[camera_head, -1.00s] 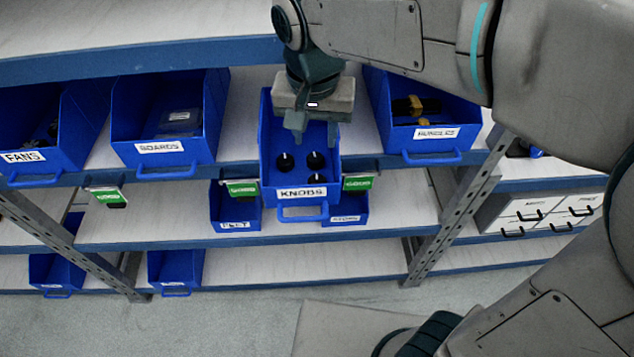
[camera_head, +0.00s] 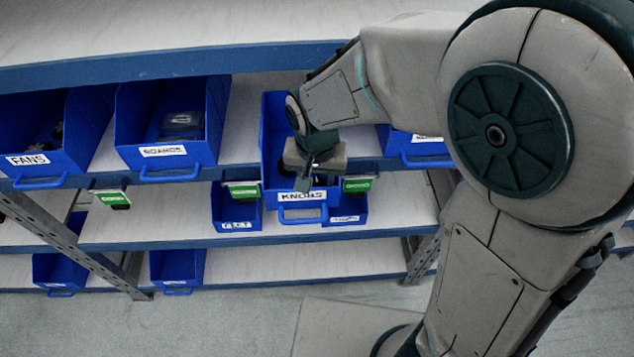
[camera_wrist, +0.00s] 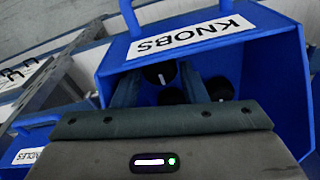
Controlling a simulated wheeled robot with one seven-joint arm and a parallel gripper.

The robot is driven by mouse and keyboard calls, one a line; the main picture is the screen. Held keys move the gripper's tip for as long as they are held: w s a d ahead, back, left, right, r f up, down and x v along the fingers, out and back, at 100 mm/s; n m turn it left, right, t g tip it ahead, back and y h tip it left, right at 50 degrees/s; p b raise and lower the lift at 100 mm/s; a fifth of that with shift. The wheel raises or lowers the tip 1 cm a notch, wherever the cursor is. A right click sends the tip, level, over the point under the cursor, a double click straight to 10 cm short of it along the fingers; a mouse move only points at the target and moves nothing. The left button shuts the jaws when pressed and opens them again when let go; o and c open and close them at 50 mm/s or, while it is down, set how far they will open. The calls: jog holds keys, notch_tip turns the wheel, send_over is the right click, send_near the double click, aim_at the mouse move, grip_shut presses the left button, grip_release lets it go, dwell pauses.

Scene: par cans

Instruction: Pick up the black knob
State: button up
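The blue bin labelled KNOBS (camera_head: 274,125) sits on the shelf, and its label is upside down in the wrist view (camera_wrist: 258,70). In the wrist view, three dark knobs show inside it: a black knob (camera_wrist: 160,73) with a white line, another black knob (camera_wrist: 171,97) partly hidden by my gripper, and one at the right (camera_wrist: 220,88). My gripper (camera_head: 312,184) is over the bin's front part. In the wrist view my gripper (camera_wrist: 160,85) has its fingers apart, reaching into the bin, with the white-lined knob between them in the picture. Contact cannot be told.
Blue bins labelled BOARDS (camera_head: 160,130) and FANS (camera_head: 85,125) stand to the left. Another blue bin (camera_head: 428,162) stands to the right, partly behind my arm. Smaller blue bins (camera_head: 236,210) sit on the shelf below. The upper shelf edge (camera_head: 170,66) runs above.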

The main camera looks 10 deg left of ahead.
jog(key=shift+f, duration=0.25)
jog(key=c, duration=0.6)
jog(key=shift+r, duration=0.1)
